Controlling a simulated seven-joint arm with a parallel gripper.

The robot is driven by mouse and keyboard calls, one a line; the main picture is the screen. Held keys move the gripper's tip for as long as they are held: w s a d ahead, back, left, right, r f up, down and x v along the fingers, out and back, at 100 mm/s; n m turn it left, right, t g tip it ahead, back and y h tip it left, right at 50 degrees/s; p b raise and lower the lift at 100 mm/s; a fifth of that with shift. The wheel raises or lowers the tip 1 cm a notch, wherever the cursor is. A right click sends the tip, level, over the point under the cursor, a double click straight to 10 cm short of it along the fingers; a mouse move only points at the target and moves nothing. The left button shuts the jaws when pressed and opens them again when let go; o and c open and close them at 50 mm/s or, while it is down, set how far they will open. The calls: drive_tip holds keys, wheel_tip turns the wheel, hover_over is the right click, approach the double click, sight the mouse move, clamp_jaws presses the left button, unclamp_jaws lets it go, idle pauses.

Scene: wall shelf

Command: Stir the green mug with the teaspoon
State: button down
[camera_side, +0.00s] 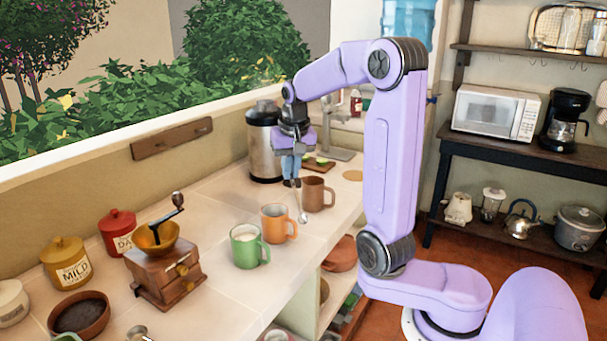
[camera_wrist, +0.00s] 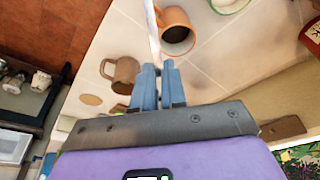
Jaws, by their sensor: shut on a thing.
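The green mug (camera_side: 250,255) stands on the counter in the side view, with pale contents near its rim. Part of its rim shows at the top edge of the wrist view (camera_wrist: 230,6). My gripper (camera_side: 291,182) is shut on the teaspoon (camera_side: 302,209), which hangs down with its bowl lowest. The spoon's bowl shows between the orange and brown mugs, away from the green mug. In the wrist view the fingertips (camera_wrist: 160,70) pinch the spoon (camera_wrist: 152,32), which runs up out of the picture.
An orange mug (camera_side: 275,226) with dark contents stands beside the green mug, and a brown mug (camera_side: 313,196) is farther back. A coffee grinder (camera_side: 165,272) and canisters stand to the left. A metal urn (camera_side: 264,145) is behind my gripper. The counter's front edge is close to the mugs.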

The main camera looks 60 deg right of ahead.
drive_tip(key=w+a+r+n+g+y, duration=0.2)
drive_tip(key=a+n+y, duration=0.3)
drive_tip(key=n, duration=1.1)
drive_tip(key=w+a+r+n+g+y, duration=0.3)
drive_tip(key=w+a+n+g+y, duration=0.1)
drive_tip(key=n, duration=1.1)
drive_tip(key=shift+w+a+r+n+g+y, duration=0.25)
drive_tip(key=shift+a+n+g+y, duration=0.15)
drive_tip(key=shift+a+g+y, duration=0.65)
drive_tip(key=shift+d+t, duration=0.1)
drive_tip(key=shift+t, duration=0.15)
wheel_tip(320, 180, down, 11)
